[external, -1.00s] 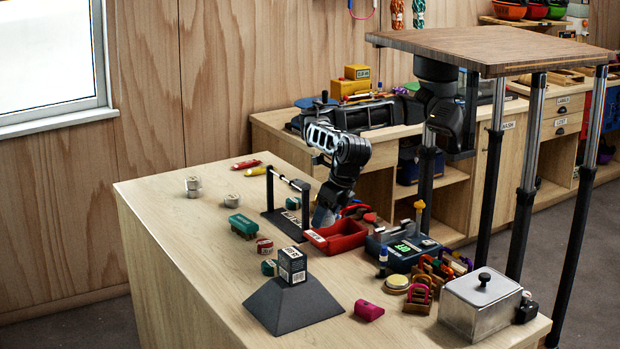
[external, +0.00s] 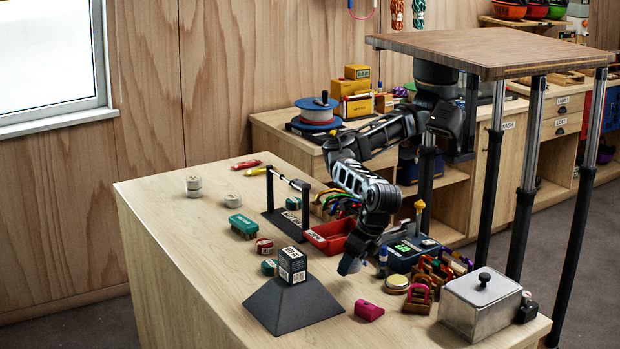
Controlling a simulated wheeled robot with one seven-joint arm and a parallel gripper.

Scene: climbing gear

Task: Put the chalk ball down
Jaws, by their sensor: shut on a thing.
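My gripper (external: 350,264) points down over the table, in front of the red tray and right of the dark sloped block. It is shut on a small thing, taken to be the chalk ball. A pale blue-grey patch shows at the fingertips, but I cannot tell ball from fingers there. The held thing is mostly hidden by the gripper and too small to make out. I cannot tell whether it touches the table (external: 190,225).
The dark sloped block (external: 292,305) bears a black labelled box (external: 292,264). A magenta piece (external: 368,310) lies in front of my gripper. The red tray (external: 335,236), blue scale (external: 405,252) and metal box (external: 480,303) stand around. The table's left part is largely clear.

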